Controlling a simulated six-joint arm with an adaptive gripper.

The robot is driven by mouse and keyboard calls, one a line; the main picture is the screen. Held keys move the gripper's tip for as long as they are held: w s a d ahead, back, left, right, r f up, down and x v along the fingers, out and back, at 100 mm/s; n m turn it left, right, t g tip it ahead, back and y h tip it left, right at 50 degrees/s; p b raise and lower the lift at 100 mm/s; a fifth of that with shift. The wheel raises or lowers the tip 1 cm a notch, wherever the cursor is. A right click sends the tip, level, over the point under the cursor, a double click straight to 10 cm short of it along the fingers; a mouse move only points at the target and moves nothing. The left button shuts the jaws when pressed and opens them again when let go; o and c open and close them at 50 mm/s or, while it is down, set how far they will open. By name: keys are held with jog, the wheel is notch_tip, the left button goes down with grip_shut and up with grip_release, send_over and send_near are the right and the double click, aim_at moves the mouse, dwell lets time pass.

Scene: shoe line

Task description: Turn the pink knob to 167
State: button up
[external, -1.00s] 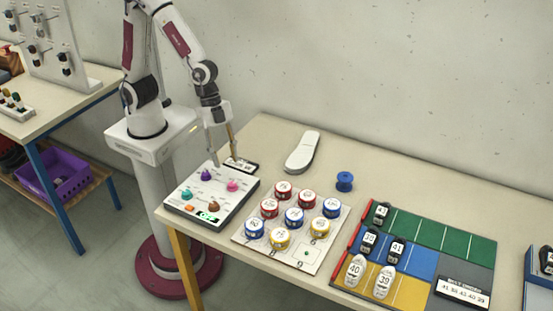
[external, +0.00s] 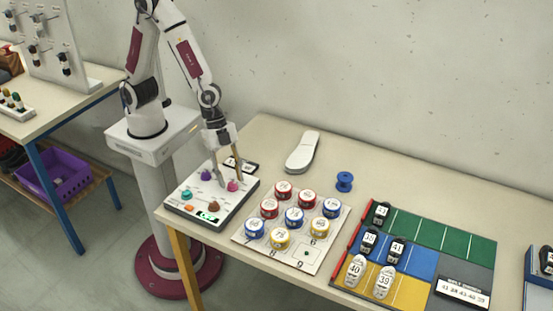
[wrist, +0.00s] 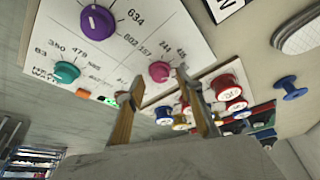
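I cannot tell whether a finger touches the knob. The number it points to is too small to read.
The panel also has a purple knob (external: 206,174), a teal knob (external: 187,195), a brown knob (external: 214,207), an orange button (external: 189,208) and a lit green display (external: 207,216). A board with several round tins (external: 294,217) stands close to the right. A sign (external: 240,165) lies behind.

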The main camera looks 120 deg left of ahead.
jog(key=shift+w+f, duration=0.1)
jog(key=shift+f, duration=0.1)
grip_shut()
jog(key=shift+n+y, duration=0.3)
jog(key=shift+n, duration=0.5)
dwell(0.5)
grip_release()
jog(key=shift+r, duration=0.2)
jog(key=v, duration=1.1)
jog(key=shift+s+r, duration=0.25)
jog(key=shift+s, duration=0.15)
